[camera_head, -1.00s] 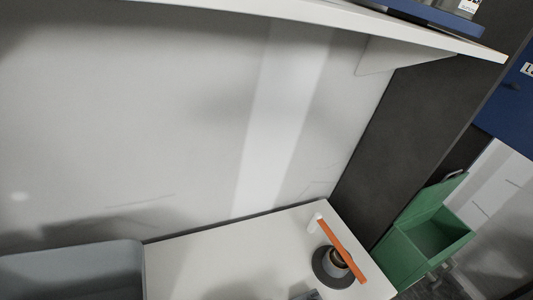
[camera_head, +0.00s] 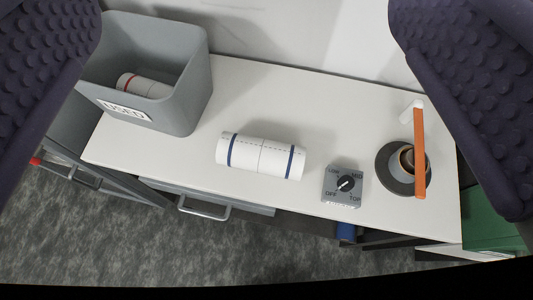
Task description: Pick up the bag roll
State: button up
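The bag roll (camera_head: 261,157) is a white cylinder with blue bands near its ends. It lies on its side on the white bench top, near the middle of the view. Another white roll with a red band (camera_head: 146,86) lies inside the grey bin marked USED. My gripper (camera_head: 245,70) shows as two dark, bumpy fingers at the upper left and upper right, spread wide apart. It is open, with nothing between the fingers, and the bag roll is in view beyond and below them, not touched.
The grey USED bin (camera_head: 190,100) stands left of the bag roll. A grey dial box (camera_head: 343,187) sits close to its right. Further right is a dark round base with a cup (camera_head: 388,170) and an orange bar (camera_head: 420,155). The bench front edge runs just below the roll.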

aim_at(235, 150)
jog(key=i+j+z, duration=0.3)
jog(key=i+j, duration=0.15)
jog(key=j, duration=0.15)
jog(key=i+j+z, duration=0.1)
jog(key=j, duration=0.25)
jog(key=i+j+z, duration=0.15)
jog(key=i+j, duration=0.1)
jog(key=j, duration=0.1)
